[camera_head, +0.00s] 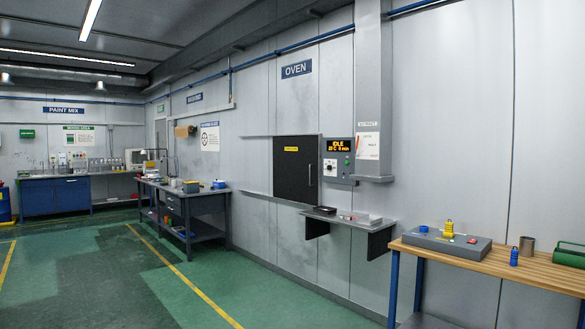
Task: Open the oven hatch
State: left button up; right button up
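The oven hatch (290,169) is a dark, nearly square panel set in the grey wall, under the blue OVEN sign (297,69). It looks closed. It carries a small yellow label near its top and a thin vertical handle (309,176) on its right side. A control panel (338,159) with a lit orange display reading IDLE, a dial and small buttons is just right of the hatch. Neither of my grippers shows in the head view.
A dark wall shelf (348,222) with small trays juts out below the hatch. A wooden-topped bench (500,264) with a grey box stands at the front right. A workbench (190,203) stands along the wall to the left. Green floor (215,282) is open at left and centre.

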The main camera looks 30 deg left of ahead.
aim_at(295, 158)
jog(key=i+j+u, duration=0.3)
jog(key=i, duration=0.15)
jog(key=i+u, duration=0.55)
jog(key=i, duration=2.55)
jog(key=j, duration=0.1)
